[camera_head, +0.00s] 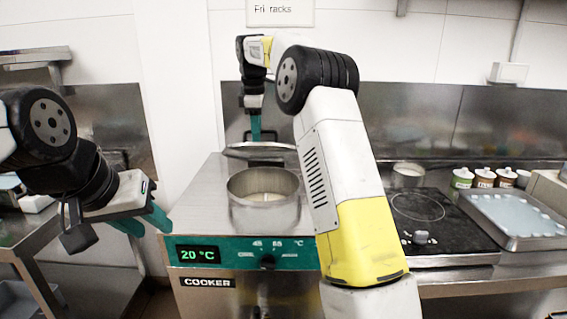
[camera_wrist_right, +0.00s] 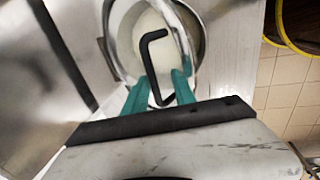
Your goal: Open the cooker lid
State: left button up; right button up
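The steel cooker (camera_head: 205,212) has a green front panel reading 20 °C. Its round pot (camera_head: 252,205) is uncovered toward me and holds something whitish. The lid (camera_head: 258,153) stands raised and tilted behind the pot opening. My left gripper (camera_head: 143,220) is open and empty, left of the cooker's front corner.
A black hob (camera_head: 440,240) with a small pot (camera_head: 408,175) is right of the cooker. A steel tray (camera_head: 515,220) and several small labelled jars (camera_head: 484,177) stand farther right. My right arm passes over the cooker's right side.

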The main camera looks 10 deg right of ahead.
jog(key=s+a+f, duration=0.1)
jog(key=s+f, duration=0.6)
jog(key=f, duration=0.5)
notch_tip(320, 180, up, 8)
jog(key=s, duration=0.2)
jog(key=s+d+r+m, duration=0.1)
jog(key=s+d+m, duration=0.1)
jog(key=s, duration=0.5)
jog(key=s+d+r+m+t+y, duration=0.1)
jog(key=s+d+r+m, duration=0.1)
jog(key=s+m, duration=0.2)
jog(key=s+d+r+m+t+y, duration=0.1)
jog(key=s+m, duration=0.3)
jog(key=s, duration=0.5)
jog(key=shift+s+d+r, duration=0.4)
jog(key=shift+d+r, duration=0.1)
jog(key=shift+d, duration=0.25)
